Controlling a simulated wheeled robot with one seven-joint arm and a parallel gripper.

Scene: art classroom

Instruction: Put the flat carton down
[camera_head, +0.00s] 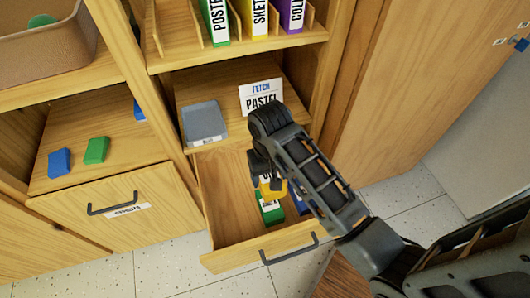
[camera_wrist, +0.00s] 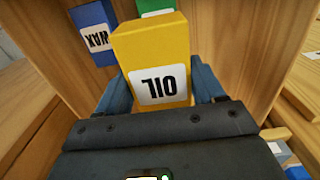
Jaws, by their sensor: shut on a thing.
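My gripper (camera_head: 264,172) reaches down into an open wooden drawer. In the wrist view its two blue-grey fingers (camera_wrist: 162,86) are shut on the sides of a yellow carton (camera_wrist: 152,45) labelled "OIL", the letters upside down there. In the head view only a small part of the yellow carton (camera_head: 272,186) shows below the gripper; my arm hides the rest. I cannot tell whether its underside touches the drawer floor.
The open drawer (camera_head: 226,215) also holds a green carton (camera_head: 270,211) and a blue carton (camera_wrist: 94,38) labelled "WAX". Above are a grey-blue box (camera_head: 204,122) and a "FETCH PASTEL" sign (camera_head: 260,97) on a shelf. The drawer's left part is bare.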

